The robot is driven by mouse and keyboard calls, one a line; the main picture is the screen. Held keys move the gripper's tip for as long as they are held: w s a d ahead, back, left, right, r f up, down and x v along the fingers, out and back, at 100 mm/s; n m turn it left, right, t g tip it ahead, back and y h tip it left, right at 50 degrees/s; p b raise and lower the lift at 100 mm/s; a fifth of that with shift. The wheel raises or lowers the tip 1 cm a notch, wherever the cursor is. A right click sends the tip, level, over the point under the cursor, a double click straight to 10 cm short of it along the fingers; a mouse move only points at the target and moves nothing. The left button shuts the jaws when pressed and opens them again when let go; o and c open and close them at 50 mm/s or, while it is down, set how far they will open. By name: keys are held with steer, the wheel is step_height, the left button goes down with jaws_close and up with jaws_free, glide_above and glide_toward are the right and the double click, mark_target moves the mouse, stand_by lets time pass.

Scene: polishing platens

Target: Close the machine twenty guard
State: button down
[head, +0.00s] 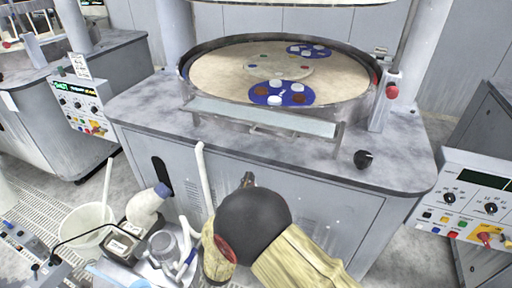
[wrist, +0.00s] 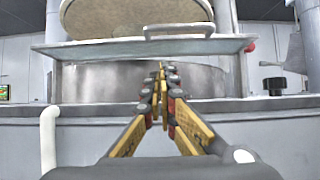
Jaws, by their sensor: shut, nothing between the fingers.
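The guard (head: 262,116) is a long pale panel with a metal frame at the front of the round polishing platen (head: 340,75). It juts out toward me, and the platen is uncovered above it. A bar handle (head: 275,131) is on its front edge; in the wrist view the handle (wrist: 180,28) is above and a little right of the fingertips, on the guard panel (wrist: 90,48). My gripper (wrist: 161,75) is shut and empty, below the guard and apart from it. In the head view my gripper (head: 248,180) is in front of the cabinet, partly hidden by my arm. No machine number is readable.
Blue discs with white and brown pieces (head: 281,93) lie on the platen. A black knob (head: 363,159) and a red knob (head: 392,92) are to the right.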

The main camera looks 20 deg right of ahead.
steer(key=w+d+r+b, duration=0.2)
steer(key=w+d+r, duration=0.2)
steer(key=r, duration=0.3)
steer(key=shift+w+r, duration=0.25)
steer(key=shift+w, duration=0.5)
steer(key=shift+r, duration=0.1)
steer(key=shift+r+g+y+p, duration=0.4)
steer(key=shift+r+g+p, duration=0.15)
steer(key=shift+p, duration=0.4)
